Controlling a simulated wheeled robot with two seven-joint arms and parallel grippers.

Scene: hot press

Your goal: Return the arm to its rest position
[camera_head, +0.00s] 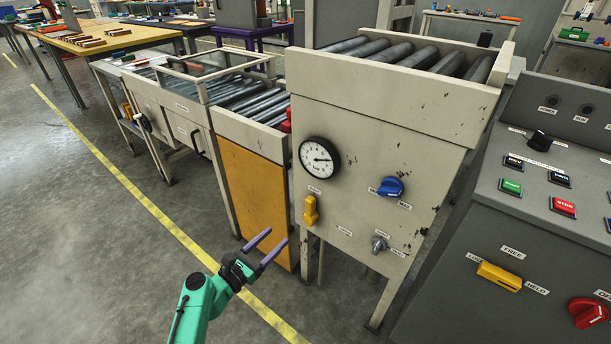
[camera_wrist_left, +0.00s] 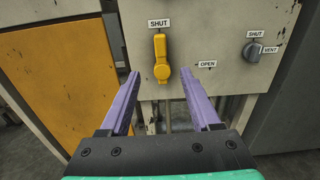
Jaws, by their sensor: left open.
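My left arm comes in from the bottom of the head view, green with a black wrist. In the left wrist view the open fingers of the left gripper (camera_wrist_left: 161,100) point at the panel. The lever also shows in the head view (camera_head: 311,210). My right gripper is not in view.
A round gauge (camera_head: 319,158), a blue knob (camera_head: 390,187) and a small grey knob (camera_head: 379,244) are on the housing. An orange panel (camera_head: 250,195) is left of it. A control console (camera_head: 520,220) with buttons stands at right. The floor at left is clear.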

